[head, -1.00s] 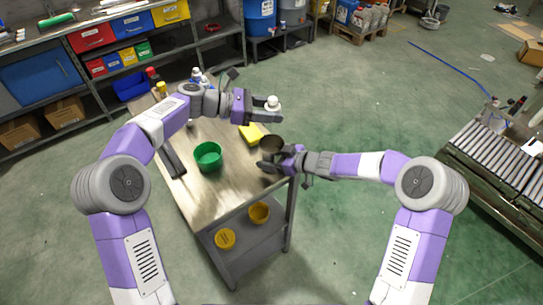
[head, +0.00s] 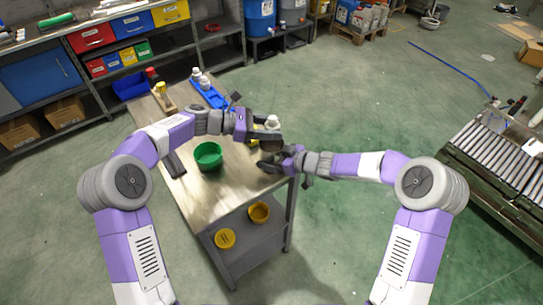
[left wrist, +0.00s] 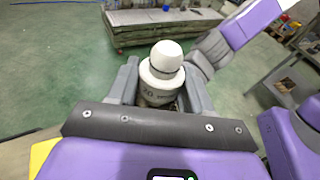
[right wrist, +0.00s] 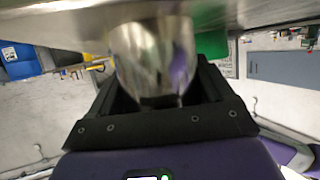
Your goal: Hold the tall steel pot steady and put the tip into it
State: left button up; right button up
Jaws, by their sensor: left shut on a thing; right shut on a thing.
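My left gripper (head: 268,128) is shut on a white, round-topped tip (head: 272,122). The tip also shows upright between the fingers in the left wrist view (left wrist: 162,72), with a dark-marked collar below its knob. My right gripper (head: 271,161) is shut on the steel pot (right wrist: 152,55), whose shiny wall fills the space between the fingers in the right wrist view. In the head view the tip is right above or at the pot's mouth. The left gripper covers most of the pot there, so I cannot tell whether the tip's lower end is inside.
A green bowl (head: 208,155) stands on the table (head: 215,195) left of the pot. A blue tray (head: 212,96) with white bottles lies at the back. Yellow pots (head: 259,212) sit on the lower shelf. The table's front is clear.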

pick_arm(q)
notch_tip(320, 180, down, 7)
jog(key=shift+s+a+r, duration=0.1)
jog(key=shift+s+r, duration=0.05)
pick_arm(e)
jog(key=shift+s+a+r, duration=0.1)
jog(key=shift+a, duration=0.05)
pick_arm(q)
jog(key=shift+f, duration=0.2)
pick_arm(e)
jog(key=shift+a+r, duration=0.1)
jog(key=shift+r, duration=0.05)
pick_arm(q)
jog(key=o, duration=1.3)
jog(key=shift+o, duration=0.2)
pick_arm(e)
jog(key=shift+r, duration=0.1)
jog(key=shift+d+f, duration=0.3)
pick_arm(q)
jog(key=w+r+v, duration=0.1)
jog(key=r+v, duration=0.1)
jog(key=v, duration=1)
jog(key=shift+s, duration=0.3)
pick_arm(e)
jog(key=shift+f, duration=0.15)
pick_arm(q)
jog(key=shift+r, duration=0.15)
